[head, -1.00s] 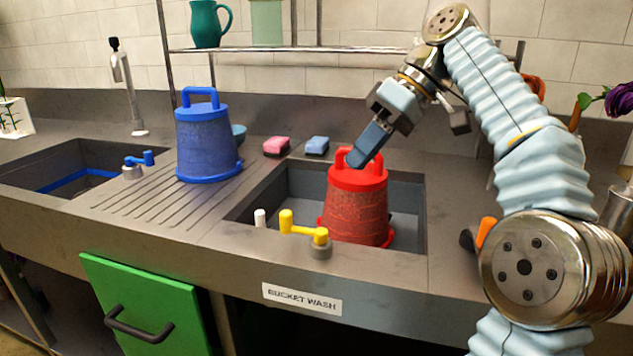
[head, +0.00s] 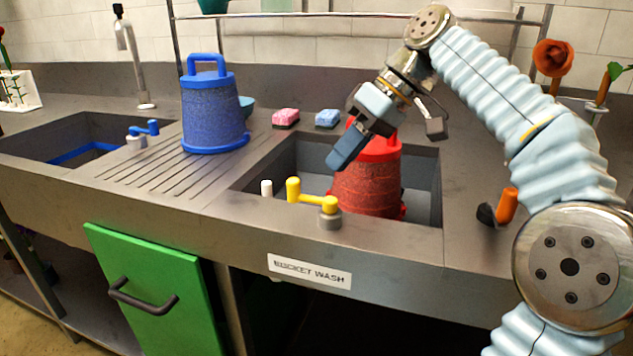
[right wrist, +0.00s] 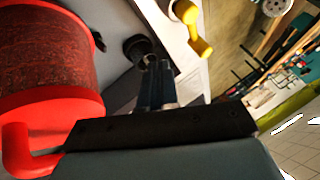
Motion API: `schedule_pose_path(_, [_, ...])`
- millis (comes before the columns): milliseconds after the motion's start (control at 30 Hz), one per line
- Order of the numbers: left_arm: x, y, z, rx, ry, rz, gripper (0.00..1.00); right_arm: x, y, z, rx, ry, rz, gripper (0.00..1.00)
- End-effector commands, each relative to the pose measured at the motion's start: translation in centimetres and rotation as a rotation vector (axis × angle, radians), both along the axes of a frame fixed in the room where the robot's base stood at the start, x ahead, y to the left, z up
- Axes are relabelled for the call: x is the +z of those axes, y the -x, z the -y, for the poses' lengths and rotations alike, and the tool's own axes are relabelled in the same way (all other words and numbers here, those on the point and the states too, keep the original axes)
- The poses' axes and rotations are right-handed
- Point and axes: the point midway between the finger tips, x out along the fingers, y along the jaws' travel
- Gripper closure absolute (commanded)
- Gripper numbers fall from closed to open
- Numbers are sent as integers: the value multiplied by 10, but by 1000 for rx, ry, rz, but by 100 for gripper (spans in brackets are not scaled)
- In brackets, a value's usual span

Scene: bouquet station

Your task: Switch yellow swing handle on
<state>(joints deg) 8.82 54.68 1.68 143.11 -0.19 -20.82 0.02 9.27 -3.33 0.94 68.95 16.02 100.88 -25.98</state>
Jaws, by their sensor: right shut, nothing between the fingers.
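The yellow swing handle (head: 312,196) sits on a grey round base at the front rim of the right sink, its raised knob end pointing left. It also shows in the right wrist view (right wrist: 193,28), at the top. My right gripper (head: 336,163) is shut and empty. It hangs above the right sink, in front of the upside-down red bucket (head: 368,185) and hiding part of it. In the picture it is above the yellow handle and apart from it. The red bucket fills the left of the right wrist view (right wrist: 45,65). My left gripper is not in view.
A white peg (head: 266,188) stands left of the yellow handle. A blue bucket (head: 212,115) stands on the ribbed drainboard, with a blue handle (head: 143,129) to its left. Pink (head: 286,117) and blue (head: 327,118) sponges lie behind the sink. An orange-handled tool (head: 506,206) lies at right.

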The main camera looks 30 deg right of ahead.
Motion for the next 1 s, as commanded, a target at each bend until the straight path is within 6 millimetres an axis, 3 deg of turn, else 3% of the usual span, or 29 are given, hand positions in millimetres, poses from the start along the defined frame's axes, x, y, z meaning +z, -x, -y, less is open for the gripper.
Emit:
schedule_pose_path(100, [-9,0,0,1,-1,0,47,-22,-5,-14,2,-1,-2,100])
schedule_pose_path(400, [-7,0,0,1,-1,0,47,-17,3,-47,0,0,1,100])
schedule_pose_path(1000, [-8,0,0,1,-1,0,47,-17,6,-55,18,0,1,100])
